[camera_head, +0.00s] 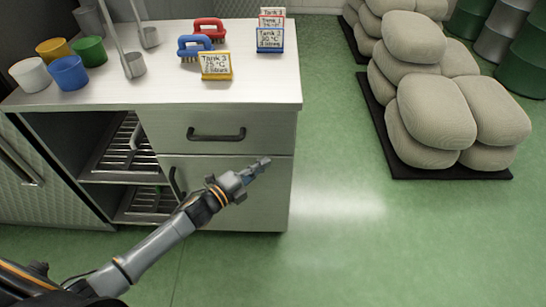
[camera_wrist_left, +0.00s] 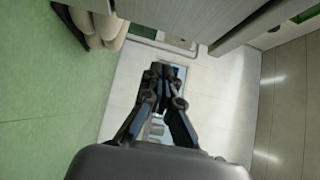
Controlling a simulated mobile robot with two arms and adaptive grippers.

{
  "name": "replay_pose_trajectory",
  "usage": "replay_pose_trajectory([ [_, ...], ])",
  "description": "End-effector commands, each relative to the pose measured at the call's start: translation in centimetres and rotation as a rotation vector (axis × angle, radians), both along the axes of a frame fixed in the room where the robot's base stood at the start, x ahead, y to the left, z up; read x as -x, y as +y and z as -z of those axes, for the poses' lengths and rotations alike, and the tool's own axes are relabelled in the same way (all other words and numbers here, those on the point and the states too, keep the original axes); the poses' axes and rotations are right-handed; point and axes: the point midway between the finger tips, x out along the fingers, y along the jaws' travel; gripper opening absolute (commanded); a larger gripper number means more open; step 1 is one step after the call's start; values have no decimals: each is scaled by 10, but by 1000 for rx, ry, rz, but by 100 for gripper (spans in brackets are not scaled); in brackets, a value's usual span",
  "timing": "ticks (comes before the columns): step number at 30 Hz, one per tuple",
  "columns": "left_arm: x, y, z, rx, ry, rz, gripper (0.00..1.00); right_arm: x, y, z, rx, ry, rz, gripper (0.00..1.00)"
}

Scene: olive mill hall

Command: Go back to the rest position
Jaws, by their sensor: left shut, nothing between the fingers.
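My left gripper (camera_head: 258,166) is in front of the cabinet (camera_head: 225,190), at its right front edge, below the top drawer. It is shut and empty. In the left wrist view its two fingers (camera_wrist_left: 165,72) come together at the tips. My left arm comes in from the lower left and reaches up to the right. My right gripper is in neither view.
The cabinet's white top (camera_head: 150,95) holds cups, ladles, brushes and tank labels such as the yellow one (camera_head: 215,66). The shelves at left stand open. Stacked sacks (camera_head: 435,110) lie on a black pallet (camera_head: 455,172) at right. Green floor (camera_head: 370,240) between is clear.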

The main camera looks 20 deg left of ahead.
Motion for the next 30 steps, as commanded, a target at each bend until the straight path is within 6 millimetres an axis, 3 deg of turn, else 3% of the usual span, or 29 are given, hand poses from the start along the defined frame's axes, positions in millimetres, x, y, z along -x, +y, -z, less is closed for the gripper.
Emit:
replay_pose_trajectory([
  [6,19,10,0,0,-1,0,0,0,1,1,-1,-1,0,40],
  [11,21,12,0,1,0,0,0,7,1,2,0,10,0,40],
  [14,21,16,11,17,36,-21,0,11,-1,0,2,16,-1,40],
  [17,25,29,47,76,150,-88,0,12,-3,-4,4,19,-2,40],
  [20,41,49,107,173,334,-206,0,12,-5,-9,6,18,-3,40],
  [22,63,62,155,252,480,-305,0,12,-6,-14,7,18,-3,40],
  [26,118,80,237,392,729,-494,0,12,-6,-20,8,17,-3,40],
  [30,197,85,311,521,971,-702,0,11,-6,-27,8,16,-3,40],
])
